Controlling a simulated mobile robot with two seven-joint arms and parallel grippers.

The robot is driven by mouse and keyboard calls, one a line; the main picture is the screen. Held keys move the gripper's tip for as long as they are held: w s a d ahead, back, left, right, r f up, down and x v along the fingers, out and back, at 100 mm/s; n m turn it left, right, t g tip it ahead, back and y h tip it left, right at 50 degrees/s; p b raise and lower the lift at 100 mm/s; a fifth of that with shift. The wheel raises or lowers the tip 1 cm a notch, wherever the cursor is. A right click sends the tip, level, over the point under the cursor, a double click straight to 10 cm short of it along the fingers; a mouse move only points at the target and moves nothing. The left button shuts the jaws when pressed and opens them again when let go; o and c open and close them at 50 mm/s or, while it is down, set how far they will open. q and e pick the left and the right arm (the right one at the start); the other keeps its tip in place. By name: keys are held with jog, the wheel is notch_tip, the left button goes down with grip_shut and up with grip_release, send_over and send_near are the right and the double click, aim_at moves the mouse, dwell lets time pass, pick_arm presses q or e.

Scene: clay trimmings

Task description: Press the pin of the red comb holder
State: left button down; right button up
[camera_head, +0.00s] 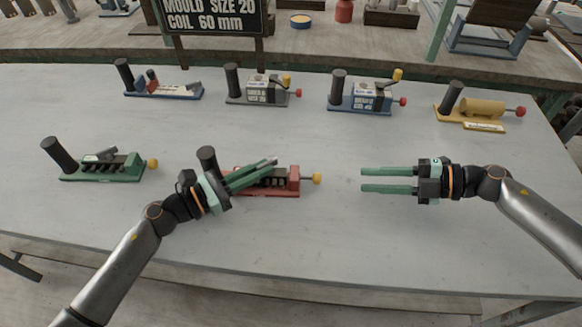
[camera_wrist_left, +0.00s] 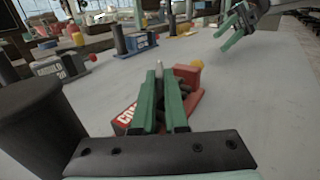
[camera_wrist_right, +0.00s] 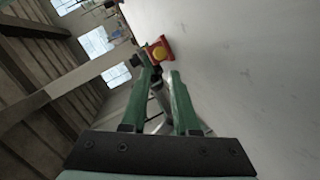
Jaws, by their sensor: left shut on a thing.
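The red comb holder (camera_head: 285,189) lies at the middle front of the table, with a dark upright post at its left end and a yellow pin knob (camera_head: 317,179) at its right end. My left gripper (camera_head: 270,163) reaches over it from the left, shut on a small grey rod (camera_wrist_left: 157,67) whose rounded tip shows between the fingers. Whether the rod joins the holder is hidden. The fingers cover part of the holder. My right gripper (camera_head: 362,180) is open and empty, right of the yellow knob and apart from it, pointing left. The knob (camera_wrist_right: 158,53) shows beyond its fingertips.
A green holder (camera_head: 110,170) with a yellow knob stands at the left. Along the back stand a blue holder (camera_head: 160,92), a grey one (camera_head: 262,97), another blue one (camera_head: 360,103) and a yellow one (camera_head: 480,115). The front right of the table is clear.

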jog(key=shift+r+n, duration=0.25)
jog(key=shift+n, duration=0.55)
jog(key=shift+c, duration=1.4)
jog(key=shift+w+a+r+n+g, duration=0.1)
jog(key=shift+r+n+g, duration=0.2)
jog(key=shift+n, duration=0.7)
grip_shut()
jog(key=n, duration=0.2)
jog(key=r+n+g+h, duration=0.1)
jog(key=n, duration=0.2)
jog(key=shift+w, duration=0.1)
jog(key=n, duration=0.3)
jog(key=r+n+h, duration=0.1)
jog(key=n, duration=0.1)
jog(key=shift+w+d+g, duration=0.2)
jog(key=shift+d+g, duration=0.1)
jog(key=shift+g, duration=0.1)
jog(key=d+n+h, duration=0.1)
jog(key=n, duration=0.3)
jog(key=w+d+r+n+h, duration=0.1)
jog(key=n, duration=0.3)
jog(key=d+r+n+h, duration=0.1)
jog(key=n, duration=0.3)
jog(key=shift+w+r+n+h, duration=0.2)
jog(key=shift+w+n+h, duration=0.1)
jog(key=shift+w, duration=0.1)
